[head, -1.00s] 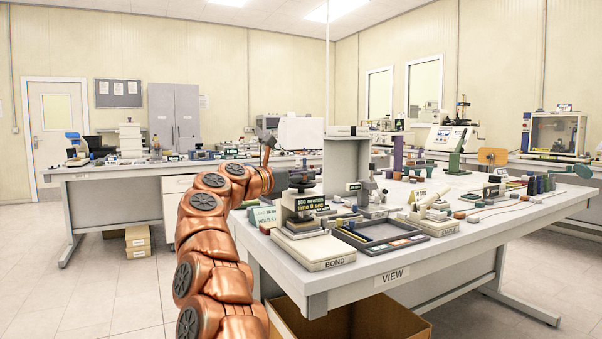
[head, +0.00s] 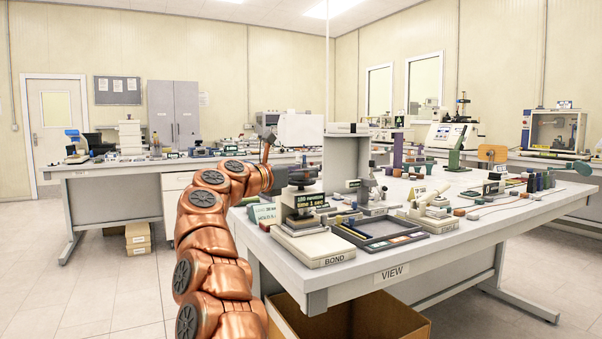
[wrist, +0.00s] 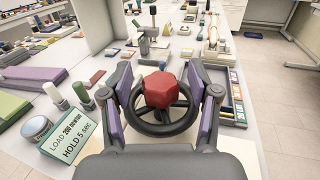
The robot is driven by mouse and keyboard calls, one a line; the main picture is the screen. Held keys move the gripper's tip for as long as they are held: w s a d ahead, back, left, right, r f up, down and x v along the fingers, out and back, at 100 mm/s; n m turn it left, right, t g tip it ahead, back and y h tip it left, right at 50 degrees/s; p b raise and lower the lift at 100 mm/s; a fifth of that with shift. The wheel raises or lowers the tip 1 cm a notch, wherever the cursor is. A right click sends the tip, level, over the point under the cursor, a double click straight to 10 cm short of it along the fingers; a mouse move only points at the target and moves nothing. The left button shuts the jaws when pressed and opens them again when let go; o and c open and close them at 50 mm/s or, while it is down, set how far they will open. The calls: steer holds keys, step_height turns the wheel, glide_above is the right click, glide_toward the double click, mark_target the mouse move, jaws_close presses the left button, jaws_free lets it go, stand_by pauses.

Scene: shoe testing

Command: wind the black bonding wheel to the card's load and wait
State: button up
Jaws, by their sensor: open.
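The black bonding wheel (wrist: 166,128) with a red faceted hub (wrist: 165,90) is between my gripper's purple-padded fingers in the wrist view. My gripper (wrist: 160,96) is open, one finger on each side of the wheel; I cannot tell whether the pads touch the rim. In the head view the dark wheel (head: 302,176) sits on top of the BOND press (head: 316,249). The press's display (head: 310,201) reads about 180 newton, time 1 sec; its digits are small. The green card (wrist: 72,132) reads load, what looks like 200 newton, and hold 5 sec.
A dark tray (head: 378,233) lies right of the press on the white bench (head: 440,262). Small jars (wrist: 37,129) stand by the card. An open cardboard box (head: 372,318) is under the bench. Floor is clear at left.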

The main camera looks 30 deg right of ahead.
steer(key=shift+a, duration=0.15)
steer(key=s+a, duration=0.2)
steer(key=a, duration=0.9)
steer(key=shift+s+a, duration=0.15)
steer(key=shift+a, duration=0.1)
stand_by(0.4)
